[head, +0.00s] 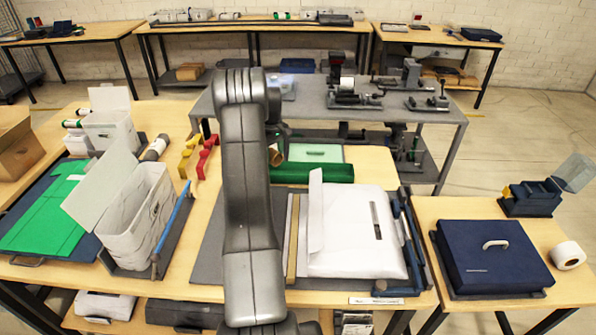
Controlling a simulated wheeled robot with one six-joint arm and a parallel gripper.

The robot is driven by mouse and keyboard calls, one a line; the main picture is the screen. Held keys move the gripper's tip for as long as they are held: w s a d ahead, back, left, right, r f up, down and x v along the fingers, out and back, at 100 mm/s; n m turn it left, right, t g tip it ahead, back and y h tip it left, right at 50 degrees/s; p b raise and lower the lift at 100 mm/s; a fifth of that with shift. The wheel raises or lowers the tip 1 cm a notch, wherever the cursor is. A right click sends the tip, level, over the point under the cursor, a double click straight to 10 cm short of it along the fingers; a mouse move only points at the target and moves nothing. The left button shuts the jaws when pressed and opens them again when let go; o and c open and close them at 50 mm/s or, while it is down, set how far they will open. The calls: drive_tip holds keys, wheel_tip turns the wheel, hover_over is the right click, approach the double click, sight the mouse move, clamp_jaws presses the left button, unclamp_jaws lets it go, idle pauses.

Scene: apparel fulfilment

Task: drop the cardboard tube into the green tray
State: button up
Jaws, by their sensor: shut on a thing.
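The green tray (322,173) stands near the far edge of the wooden table, right of my arm, with a dark green front wall and a pale green inside. The brown cardboard tube (275,155) shows just right of my arm, at the tray's left end. My gripper (277,143) is mostly hidden behind my own arm. It is shut on the tube and holds it beside or above the tray's left end; the height is hard to tell. The tray's left end is partly hidden.
A white package (350,240) lies in front of the tray. Red (207,155) and yellow (188,155) tools and an open white bin (135,215) are on the left. A grey metal table (440,113) with black devices stands behind.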

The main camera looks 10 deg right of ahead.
drive_tip(key=w+d+r+n+p, duration=0.25)
drive_tip(key=w+d, duration=0.25)
drive_tip(key=d, duration=0.5)
drive_tip(key=shift+n, duration=0.35)
drive_tip(key=f+b, duration=0.2)
drive_tip(key=f, duration=0.1)
drive_tip(key=f+b, duration=0.2)
drive_tip(key=shift+s+a+f, duration=0.15)
drive_tip(key=shift+a+f, duration=0.05)
drive_tip(key=shift+f, duration=0.2)
drive_tip(key=o, duration=1)
drive_tip(key=shift+r, duration=0.1)
wheel_tip(320, 180, up, 14)
drive_tip(key=shift+f+b, duration=0.15)
drive_tip(key=shift+b, duration=0.65)
drive_tip(key=shift+f, duration=0.1)
